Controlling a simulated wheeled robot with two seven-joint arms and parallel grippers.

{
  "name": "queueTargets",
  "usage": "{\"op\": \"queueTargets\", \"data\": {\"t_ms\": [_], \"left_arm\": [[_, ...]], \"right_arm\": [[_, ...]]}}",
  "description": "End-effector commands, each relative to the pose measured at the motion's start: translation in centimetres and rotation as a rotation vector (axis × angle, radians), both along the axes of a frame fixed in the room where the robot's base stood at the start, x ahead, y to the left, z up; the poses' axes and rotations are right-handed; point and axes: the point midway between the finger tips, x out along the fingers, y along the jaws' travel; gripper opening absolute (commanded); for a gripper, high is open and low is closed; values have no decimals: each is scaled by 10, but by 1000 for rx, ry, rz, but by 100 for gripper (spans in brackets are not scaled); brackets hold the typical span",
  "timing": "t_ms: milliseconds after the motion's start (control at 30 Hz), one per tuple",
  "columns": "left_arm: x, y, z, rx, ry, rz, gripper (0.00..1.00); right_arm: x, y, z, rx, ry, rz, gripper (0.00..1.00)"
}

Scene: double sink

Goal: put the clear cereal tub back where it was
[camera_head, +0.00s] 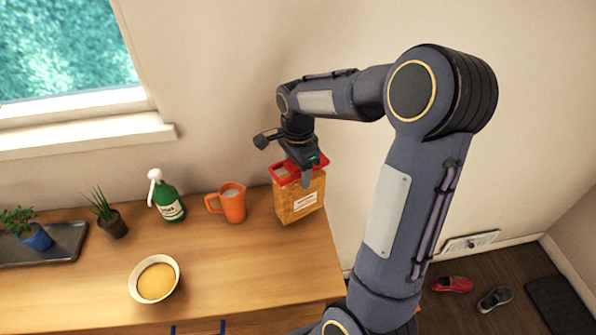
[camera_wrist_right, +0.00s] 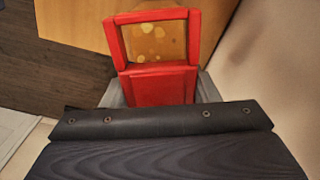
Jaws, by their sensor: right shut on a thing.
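The cereal tub (camera_head: 298,200) is a clear box with orange-brown contents, a white label and a red lid. It is upright at the right end of the wooden counter, against or close to the wall; I cannot tell whether its base touches the counter. My right gripper (camera_head: 305,178) reaches down from above and is shut on the tub at its lid. The right wrist view shows the tub's red lid (camera_wrist_right: 160,85) with a see-through window between the fingers. My left gripper is not in view.
An orange jug (camera_head: 232,205) stands just left of the tub. A green spray bottle (camera_head: 168,200), a spiky potted plant (camera_head: 110,220) and a dark tray (camera_head: 60,245) with a blue pot stand further left. A bowl (camera_head: 154,279) is at the front. The counter's front right is clear.

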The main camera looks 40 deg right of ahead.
Motion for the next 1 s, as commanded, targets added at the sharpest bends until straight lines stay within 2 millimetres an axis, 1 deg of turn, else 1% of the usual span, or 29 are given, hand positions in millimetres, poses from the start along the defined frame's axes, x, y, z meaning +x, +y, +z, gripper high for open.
{"op": "queueTargets", "data": {"t_ms": [33,100,367,467,500,667,900,1000], "left_arm": [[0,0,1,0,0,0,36],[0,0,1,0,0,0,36],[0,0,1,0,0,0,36],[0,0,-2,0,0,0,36],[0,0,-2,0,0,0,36],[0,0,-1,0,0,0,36],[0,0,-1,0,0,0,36],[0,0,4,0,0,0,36]], "right_arm": [[0,0,-6,0,3,0,6],[0,0,-11,0,0,0,6],[0,0,-12,0,-2,-1,6],[0,0,-16,0,-2,0,6],[0,0,-16,0,-1,0,56],[0,0,-15,0,-1,0,76],[0,0,-15,0,-1,-1,76],[0,0,-10,0,-1,-1,76]]}}
